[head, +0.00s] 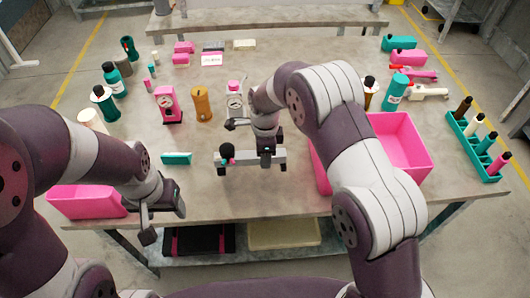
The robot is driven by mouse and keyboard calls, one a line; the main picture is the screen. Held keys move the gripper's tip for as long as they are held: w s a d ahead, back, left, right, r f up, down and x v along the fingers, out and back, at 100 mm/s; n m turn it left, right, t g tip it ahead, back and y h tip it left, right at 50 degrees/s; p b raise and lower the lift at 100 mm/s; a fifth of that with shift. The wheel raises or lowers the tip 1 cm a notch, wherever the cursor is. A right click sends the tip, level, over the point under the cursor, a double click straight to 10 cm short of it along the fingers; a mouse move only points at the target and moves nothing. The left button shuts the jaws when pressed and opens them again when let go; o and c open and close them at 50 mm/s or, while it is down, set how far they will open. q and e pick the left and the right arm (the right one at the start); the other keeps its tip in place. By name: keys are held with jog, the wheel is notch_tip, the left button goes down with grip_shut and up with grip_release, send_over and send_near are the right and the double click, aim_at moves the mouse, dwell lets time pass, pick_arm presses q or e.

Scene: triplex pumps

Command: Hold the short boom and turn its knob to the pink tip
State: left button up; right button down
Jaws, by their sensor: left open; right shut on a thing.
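A grey bar, which looks like the short boom (243,157), lies crosswise at the front middle of the table. A round black knob (227,151) shows near its left end, with a small pink part just below it. My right gripper (266,153) is at the bar, right of its middle, and is shut on it; the arm and wrist hide the exact grip. My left gripper (164,222) is open and empty at the front left edge of the table, apart from the boom and knob.
A pink bin (405,142) stands right of the boom, partly behind my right arm. A pink tray (85,203) is at the front left. A teal block (176,158), a pink device (167,104) and an orange cylinder (201,104) stand left. A teal rack (474,147) stands at the right edge.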

jog(key=shift+f+b, duration=1.4)
jog(key=shift+f, duration=1.15)
